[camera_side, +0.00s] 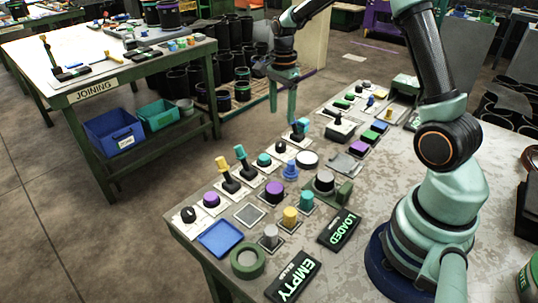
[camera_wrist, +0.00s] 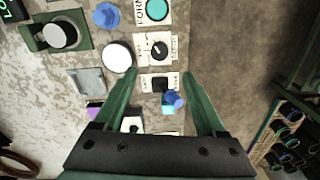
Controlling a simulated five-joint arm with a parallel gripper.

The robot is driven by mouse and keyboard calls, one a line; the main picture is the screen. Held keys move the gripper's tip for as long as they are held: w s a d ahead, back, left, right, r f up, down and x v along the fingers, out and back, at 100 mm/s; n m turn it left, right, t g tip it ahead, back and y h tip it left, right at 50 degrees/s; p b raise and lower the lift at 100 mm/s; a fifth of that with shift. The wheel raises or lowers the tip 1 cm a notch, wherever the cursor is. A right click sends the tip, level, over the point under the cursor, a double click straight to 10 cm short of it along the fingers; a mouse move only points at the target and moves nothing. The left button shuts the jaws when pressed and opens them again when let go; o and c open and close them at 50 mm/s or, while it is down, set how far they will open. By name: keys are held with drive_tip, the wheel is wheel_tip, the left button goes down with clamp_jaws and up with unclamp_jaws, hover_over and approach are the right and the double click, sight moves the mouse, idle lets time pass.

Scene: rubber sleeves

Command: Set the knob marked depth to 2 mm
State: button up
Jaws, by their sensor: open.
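A black rotary knob (camera_wrist: 158,49) with a pale pointer mark sits on a white plate in the wrist view. Its sideways lettering is too small to read surely, so I cannot confirm that it is the depth knob or read its setting. It also shows in the side view (camera_side: 281,147). Another dark knob (camera_side: 189,215) sits on a white plate at the near left corner of the bench. My gripper (camera_wrist: 161,73) is open and empty, pointing down above the plate row. The black knob lies just beyond its fingertips, not between them.
A lever switch with a blue handle (camera_wrist: 172,100) stands between my fingers in the wrist view. A white round button (camera_wrist: 117,56) lies beside the left finger. A teal button (camera_wrist: 157,9) is farther up the row. Levers with yellow (camera_side: 222,162) and teal tops stand along the bench edge.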

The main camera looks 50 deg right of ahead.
sight(281, 143)
wheel_tip(281, 143, down, 11)
drive_tip(key=shift+r, duration=0.1)
idle(0.3)
clamp_jaws()
